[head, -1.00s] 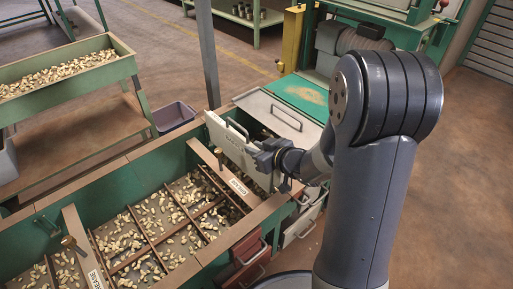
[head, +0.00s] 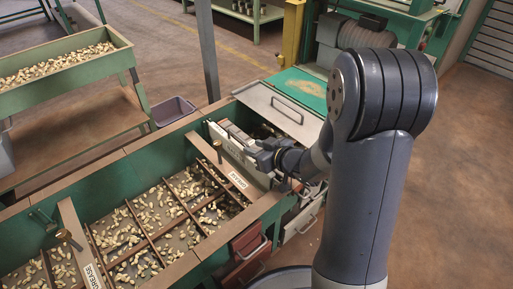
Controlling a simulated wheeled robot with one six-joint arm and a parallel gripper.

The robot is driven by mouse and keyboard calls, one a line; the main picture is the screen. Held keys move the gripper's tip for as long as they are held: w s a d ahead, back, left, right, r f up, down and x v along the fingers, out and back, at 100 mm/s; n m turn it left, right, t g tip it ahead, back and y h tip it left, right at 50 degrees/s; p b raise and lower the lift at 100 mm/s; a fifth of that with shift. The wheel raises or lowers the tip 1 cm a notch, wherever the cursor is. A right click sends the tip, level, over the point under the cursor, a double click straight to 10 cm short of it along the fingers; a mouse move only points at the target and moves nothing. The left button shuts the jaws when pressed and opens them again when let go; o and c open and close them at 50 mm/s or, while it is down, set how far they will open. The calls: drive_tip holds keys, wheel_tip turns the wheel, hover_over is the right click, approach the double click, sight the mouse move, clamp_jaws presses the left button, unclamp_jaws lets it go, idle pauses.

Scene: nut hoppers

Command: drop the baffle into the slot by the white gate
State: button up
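The baffle (head: 236,148) is a pale cream plate, upright, low at the right end of the green hopper (head: 172,150), just behind the labelled wooden crosspiece (head: 228,172). Its lower part is hidden by the crosspiece, so I cannot tell how deep it sits in a slot. My gripper (head: 266,158) is at the baffle's near end and looks shut on it; its fingertips are small and partly hidden. The white gate (head: 302,222) is a pale handled front on the hopper's near side, below and to the right of my gripper. The slot itself is not visible.
Red gates (head: 248,242) stand left of the white gate. Brown dividers (head: 150,238) and scattered nuts fill the hopper left of the crosspiece. A grey handled lid (head: 280,108) lies behind the baffle. A green trolley (head: 65,85) stands back left.

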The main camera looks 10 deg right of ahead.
drive_tip(key=o, duration=0.3)
drive_tip(key=shift+f, duration=0.1)
drive_tip(key=shift+s, duration=0.1)
drive_tip(key=p+v, duration=0.4)
drive_tip(key=v, duration=0.6)
drive_tip(key=shift+s+d+r, duration=0.15)
drive_tip(key=shift+s+r, duration=0.1)
drive_tip(key=shift+s+d+r+p, duration=0.35)
drive_tip(key=shift+s+d+p, duration=0.1)
drive_tip(key=shift+p, duration=0.25)
drive_tip(key=p+v, duration=0.4)
drive_tip(key=v, duration=0.3)
drive_tip(key=shift+s, duration=0.35)
